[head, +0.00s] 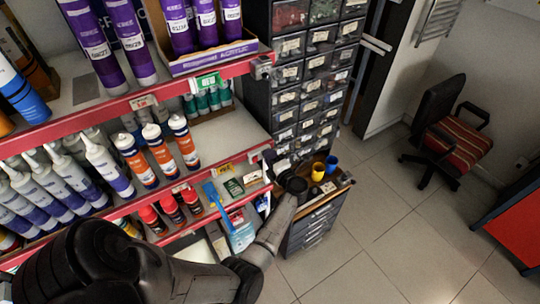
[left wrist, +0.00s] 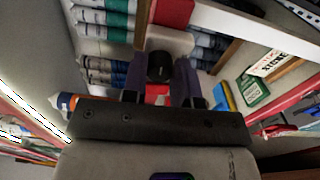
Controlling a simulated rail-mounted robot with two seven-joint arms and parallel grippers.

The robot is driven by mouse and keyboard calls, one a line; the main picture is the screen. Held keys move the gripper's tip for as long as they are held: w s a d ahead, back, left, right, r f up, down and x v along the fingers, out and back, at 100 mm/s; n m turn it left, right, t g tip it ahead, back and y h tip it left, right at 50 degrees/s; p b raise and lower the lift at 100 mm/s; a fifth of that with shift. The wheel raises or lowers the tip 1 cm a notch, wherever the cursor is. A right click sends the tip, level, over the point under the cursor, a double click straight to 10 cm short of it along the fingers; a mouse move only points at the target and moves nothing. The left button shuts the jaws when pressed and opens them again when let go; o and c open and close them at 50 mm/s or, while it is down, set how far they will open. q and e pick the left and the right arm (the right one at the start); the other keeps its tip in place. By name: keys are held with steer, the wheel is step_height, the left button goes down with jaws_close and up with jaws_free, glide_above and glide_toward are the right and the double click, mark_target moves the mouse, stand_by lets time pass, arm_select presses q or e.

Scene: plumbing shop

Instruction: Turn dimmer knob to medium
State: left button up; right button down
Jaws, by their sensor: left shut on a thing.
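The dimmer knob (left wrist: 160,67) is a round black knob in the left wrist view. It is in front of a pale plate (left wrist: 176,40), below a red shelf end. My left gripper (left wrist: 161,88) has one dark finger on each side of the knob and is shut on it. In the head view my left arm reaches up from the bottom, and the left gripper (head: 271,163) is at the right end of the red-edged shelving. The knob cannot be made out there. Its setting cannot be read. My right gripper is not in view.
Red-edged shelves (head: 130,101) with cartridges and spray bottles fill the left. A dark drawer cabinet (head: 303,88) stands close behind the gripper. Floor is open at right, before a striped chair (head: 457,140).

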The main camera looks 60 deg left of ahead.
arm_select(q)
steer(key=shift+m, duration=0.3)
stand_by(0.4)
steer(key=o, duration=0.6)
steer(key=shift+o, duration=0.2)
steer(key=d+b, duration=0.1)
steer(key=d, duration=0.6)
steer(key=shift+w+d, duration=0.15)
steer(key=shift+d, duration=0.15)
